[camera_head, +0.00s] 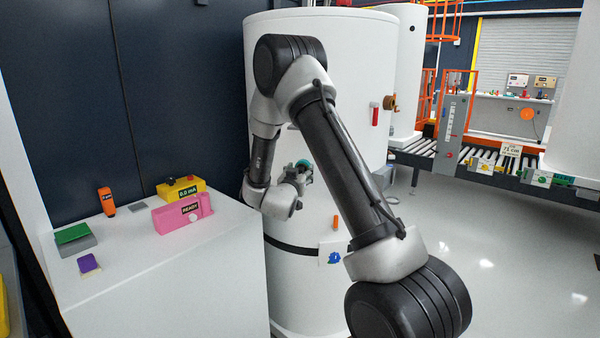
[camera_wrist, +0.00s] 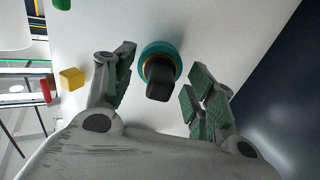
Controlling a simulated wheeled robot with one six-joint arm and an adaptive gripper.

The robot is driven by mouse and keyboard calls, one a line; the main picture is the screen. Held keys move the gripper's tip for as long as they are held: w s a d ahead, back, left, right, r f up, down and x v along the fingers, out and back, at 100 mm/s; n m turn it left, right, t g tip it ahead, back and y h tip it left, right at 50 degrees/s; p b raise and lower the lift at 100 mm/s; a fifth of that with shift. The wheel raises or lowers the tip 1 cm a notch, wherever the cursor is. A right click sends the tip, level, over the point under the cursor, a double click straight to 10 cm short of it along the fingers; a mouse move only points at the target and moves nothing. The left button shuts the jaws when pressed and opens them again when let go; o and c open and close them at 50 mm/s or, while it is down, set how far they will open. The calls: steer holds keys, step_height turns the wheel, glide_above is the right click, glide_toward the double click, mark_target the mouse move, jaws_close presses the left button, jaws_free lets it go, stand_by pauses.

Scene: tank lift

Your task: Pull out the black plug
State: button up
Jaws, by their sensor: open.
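The black plug (camera_wrist: 160,80) shows in the wrist view, set in a round teal and orange socket (camera_wrist: 154,50) on the white tank wall. My gripper (camera_wrist: 158,82) is open, with one finger on each side of the plug and a gap to each. A bit of the teal ring (camera_head: 304,163) shows there, but the plug itself cannot be made out.
A white cabinet (camera_head: 160,280) at left carries a pink box (camera_head: 182,214), a yellow box (camera_head: 183,187), an orange device (camera_head: 107,201), and green and purple items. A red handle (camera_head: 375,115) and a brown fitting (camera_head: 390,102) sit on the tank. Clear floor (camera_head: 480,250) lies at right.

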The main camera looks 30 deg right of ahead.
stand_by(0.5)
jaws_close()
steer(key=v, duration=0.6)
stand_by(1.2)
